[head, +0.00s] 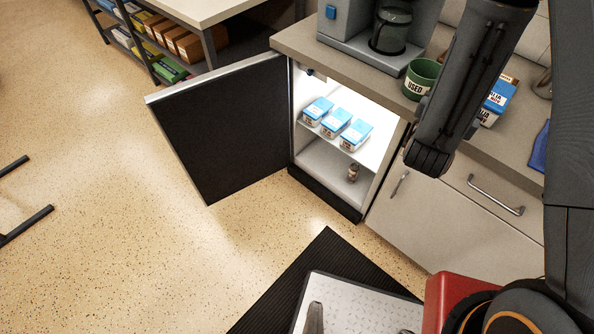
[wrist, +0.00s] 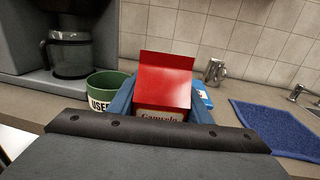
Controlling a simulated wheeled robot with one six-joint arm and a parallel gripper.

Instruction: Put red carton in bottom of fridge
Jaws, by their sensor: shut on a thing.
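The red carton (wrist: 166,80) with a pale lettered label stands upright in the wrist view, between the two blue-grey fingers of my gripper (wrist: 162,108). My gripper is shut on it, above or at the counter; I cannot tell if its base touches. In the head view my arm hides the carton. The fridge (head: 297,140) under the counter is open and lit. Its upper shelf (head: 370,163) holds three blue-and-white cartons (head: 336,122). The fridge bottom (head: 325,172) holds one small brown jar (head: 353,173) at the right; its left part is bare.
The fridge door (head: 220,128) stands wide open to the left. On the counter are a coffee machine (head: 345,25), a green "USED" pot (head: 421,78), a blue carton (head: 497,100), a metal jug (wrist: 215,71) and a blue cloth (wrist: 275,128).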

